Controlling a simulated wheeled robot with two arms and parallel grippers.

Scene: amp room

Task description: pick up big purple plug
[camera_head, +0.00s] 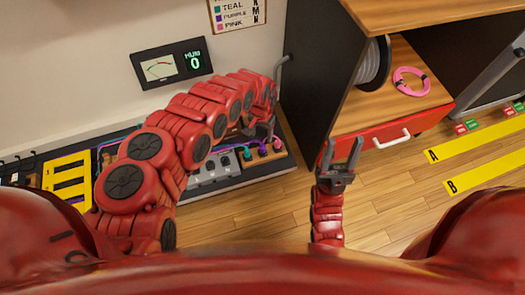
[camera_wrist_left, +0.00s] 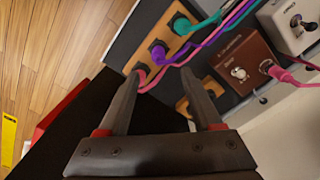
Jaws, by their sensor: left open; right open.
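The big purple plug (camera_head: 262,149) sits upright on a wooden strip at the right end of the pedalboard, between a teal plug (camera_head: 247,154) and a pink plug (camera_head: 277,145). In the left wrist view the purple plug (camera_wrist_left: 158,53) has a purple cable running right. The teal plug (camera_wrist_left: 182,25) and pink plug (camera_wrist_left: 142,74) flank it. My left gripper (camera_wrist_left: 161,80) is open and empty, with its fingertips short of the purple plug and the pink plug closest to them. My right gripper (camera_head: 342,148) is open and empty, by the red drawer.
The pedalboard (camera_head: 225,185) carries several pedals and cables, including a brown pedal (camera_wrist_left: 240,65). A dark cabinet (camera_head: 318,70) with a red drawer (camera_head: 385,135) stands to the right. A pink cable coil (camera_head: 411,82) lies on it. Wood floor in front is clear.

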